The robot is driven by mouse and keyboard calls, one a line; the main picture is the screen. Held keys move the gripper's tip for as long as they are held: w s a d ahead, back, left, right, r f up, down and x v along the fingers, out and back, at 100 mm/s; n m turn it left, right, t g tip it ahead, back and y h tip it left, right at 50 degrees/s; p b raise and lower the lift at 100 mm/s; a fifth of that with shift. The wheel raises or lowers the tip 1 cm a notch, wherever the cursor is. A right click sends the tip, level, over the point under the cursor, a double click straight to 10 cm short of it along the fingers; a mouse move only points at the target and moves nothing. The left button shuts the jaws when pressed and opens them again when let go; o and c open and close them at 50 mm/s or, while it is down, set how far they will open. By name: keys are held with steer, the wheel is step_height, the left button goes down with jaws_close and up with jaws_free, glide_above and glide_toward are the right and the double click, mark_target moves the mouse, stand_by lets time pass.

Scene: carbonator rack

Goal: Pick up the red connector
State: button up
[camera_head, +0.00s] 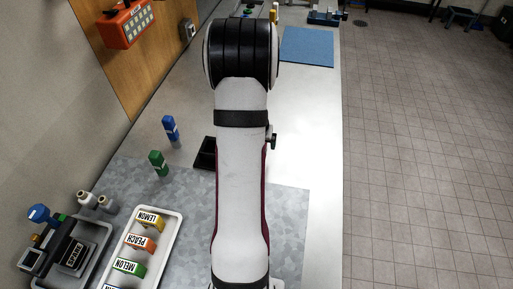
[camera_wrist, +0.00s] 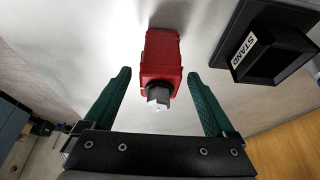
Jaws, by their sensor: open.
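The red connector (camera_wrist: 161,62) shows in the wrist view, with a pale metallic tip (camera_wrist: 159,94) pointing toward my gripper. My gripper (camera_wrist: 158,78) is open, with one green finger on each side of the connector. Gaps of pale surface show between the connector and both fingers, so neither appears to touch it. In the head view my own arm covers the middle of the counter, and the red connector and my gripper cannot be seen there.
A black block labelled STAND (camera_wrist: 275,50) is close right of the connector. In the head view, blue (camera_head: 170,128) and green (camera_head: 158,162) connectors stand left of my arm. A white tray (camera_head: 172,222) holds labelled pieces including LEMON, PEACH and MELON. A blue mat (camera_head: 308,47) lies farther back.

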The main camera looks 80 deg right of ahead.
jaws_close()
stand_by(0.4)
steer(key=shift+r, duration=0.4)
steer(key=r, duration=0.2)
steer(key=s+r, duration=0.1)
steer(key=r, duration=0.1)
steer(key=shift+a, duration=0.15)
steer(key=s+a+r, duration=0.4)
steer(key=s+r, duration=0.2)
steer(key=s, duration=0.3)
steer(key=shift+s+a, duration=0.15)
steer(key=shift+s, duration=0.25)
steer(key=shift+r, duration=0.1)
